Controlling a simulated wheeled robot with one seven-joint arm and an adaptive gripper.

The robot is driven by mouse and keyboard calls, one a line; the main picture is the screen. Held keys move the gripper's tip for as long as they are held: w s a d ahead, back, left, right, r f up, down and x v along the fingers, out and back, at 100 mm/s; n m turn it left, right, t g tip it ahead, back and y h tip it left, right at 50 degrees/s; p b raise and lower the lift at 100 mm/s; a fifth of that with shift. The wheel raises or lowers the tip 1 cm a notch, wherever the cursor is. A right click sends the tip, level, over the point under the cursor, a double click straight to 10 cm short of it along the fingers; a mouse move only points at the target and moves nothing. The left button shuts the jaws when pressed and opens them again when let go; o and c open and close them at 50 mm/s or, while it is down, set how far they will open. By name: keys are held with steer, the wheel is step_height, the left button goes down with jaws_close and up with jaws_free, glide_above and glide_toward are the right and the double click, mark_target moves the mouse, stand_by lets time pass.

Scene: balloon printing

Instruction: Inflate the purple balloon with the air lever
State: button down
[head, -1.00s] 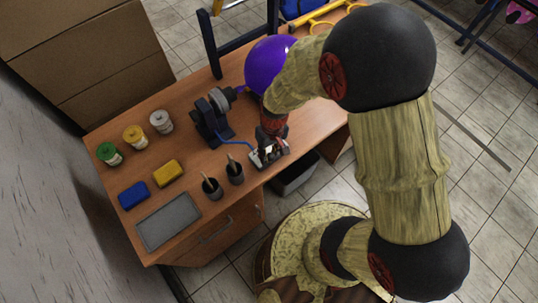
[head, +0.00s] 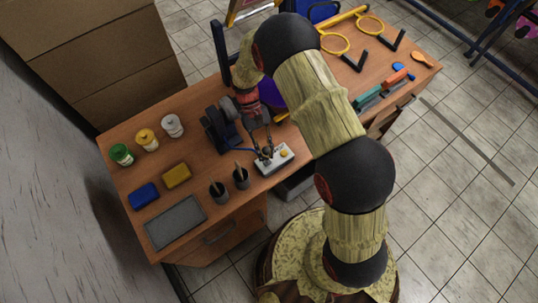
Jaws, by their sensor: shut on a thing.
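The purple balloon (head: 271,93) is at the back of the table, largely hidden by my arm. A dark pump stand (head: 216,130) stands left of it; their join is hidden. The air lever's pale grey box (head: 278,166) sits near the table's front edge, with a yellow button on its right. My gripper (head: 265,151) points down from behind the box with its fingers shut on the lever (head: 264,157) at the box's left side. The fingers hide much of the lever, so its exact tilt is unclear.
Two dark cups with brushes (head: 241,178) stand left of the box. A grey pad (head: 175,222), blue and yellow blocks and three bottles (head: 121,154) lie farther left. Yellow-ringed tools (head: 334,43) and coloured tools (head: 368,98) occupy the right side.

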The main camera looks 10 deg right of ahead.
steer(key=shift+w+a+f+g+h+b, duration=0.15)
steer(key=shift+w+a+g+b, duration=0.1)
steer(key=shift+w+g, duration=0.25)
steer(key=shift+w+a+g+h+b, duration=0.15)
steer(key=shift+w+g+b, duration=0.15)
steer(key=shift+g, duration=0.3)
steer(key=c, duration=1.6)
jaws_free()
steer(key=shift+c, duration=0.2)
steer(key=v, duration=1.2)
steer(key=shift+w+f, duration=0.15)
steer(key=shift+a, duration=0.1)
